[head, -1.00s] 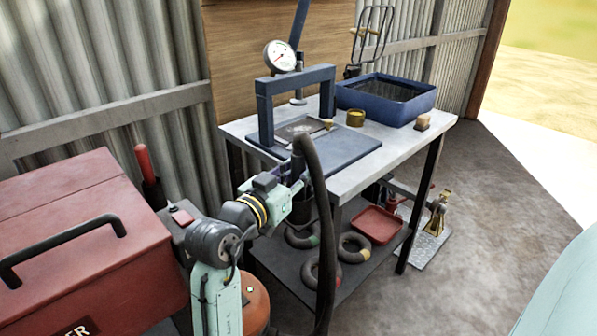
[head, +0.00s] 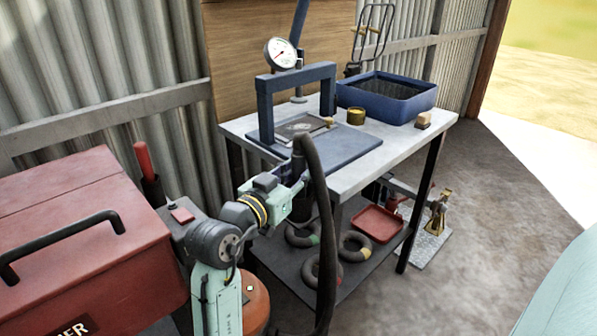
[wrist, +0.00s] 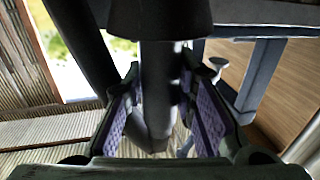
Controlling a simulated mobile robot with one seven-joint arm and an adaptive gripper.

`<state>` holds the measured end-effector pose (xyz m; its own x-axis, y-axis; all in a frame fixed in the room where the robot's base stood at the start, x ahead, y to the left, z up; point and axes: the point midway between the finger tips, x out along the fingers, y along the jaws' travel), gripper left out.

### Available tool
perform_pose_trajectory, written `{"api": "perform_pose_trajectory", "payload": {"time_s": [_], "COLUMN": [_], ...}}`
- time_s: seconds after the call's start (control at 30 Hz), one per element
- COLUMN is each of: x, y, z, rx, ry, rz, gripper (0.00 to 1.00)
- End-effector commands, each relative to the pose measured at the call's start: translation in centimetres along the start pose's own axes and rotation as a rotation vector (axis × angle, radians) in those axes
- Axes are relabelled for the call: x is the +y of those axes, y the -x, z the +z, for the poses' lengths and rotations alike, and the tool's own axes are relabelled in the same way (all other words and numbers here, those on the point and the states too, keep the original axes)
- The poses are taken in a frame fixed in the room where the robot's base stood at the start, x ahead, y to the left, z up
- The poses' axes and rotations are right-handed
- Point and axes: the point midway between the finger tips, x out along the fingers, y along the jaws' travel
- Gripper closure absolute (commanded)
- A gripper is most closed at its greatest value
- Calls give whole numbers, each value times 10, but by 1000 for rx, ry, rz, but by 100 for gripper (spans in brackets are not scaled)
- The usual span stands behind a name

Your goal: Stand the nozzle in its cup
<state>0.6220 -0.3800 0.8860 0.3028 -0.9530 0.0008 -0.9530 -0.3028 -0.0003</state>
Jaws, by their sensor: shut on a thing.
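My gripper (wrist: 168,115) is shut on the nozzle (wrist: 157,85), a dark grey tube between the purple finger pads in the wrist view. In the head view my gripper (head: 299,191) is in front of the workbench's near left corner. The dark hose (head: 325,220) arches over at the top of the nozzle and hangs down to the right. A dark shape (head: 301,207) shows just below my gripper; I cannot tell whether it is the cup or the nozzle's lower end. The nozzle's tip is hidden, so I cannot tell whether it is inside a cup.
A red toolbox (head: 80,235) stands at left.

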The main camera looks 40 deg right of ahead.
Motion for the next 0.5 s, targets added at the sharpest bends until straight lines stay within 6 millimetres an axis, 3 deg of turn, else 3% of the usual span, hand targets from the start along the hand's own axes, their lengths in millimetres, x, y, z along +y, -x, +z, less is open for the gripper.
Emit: {"api": "perform_pose_trajectory", "payload": {"time_s": [0.27, 0.3, 0.4, 0.5], "x": [0, 0, 0, 0], "y": [0, 0, 0, 0], "z": [6, 6, 6, 6], "rx": [0, 1, 0, 0], "ry": [0, 0, 0, 0], "rz": [0, 0, 0, 0], "gripper": [100, 74, 67, 67]}}
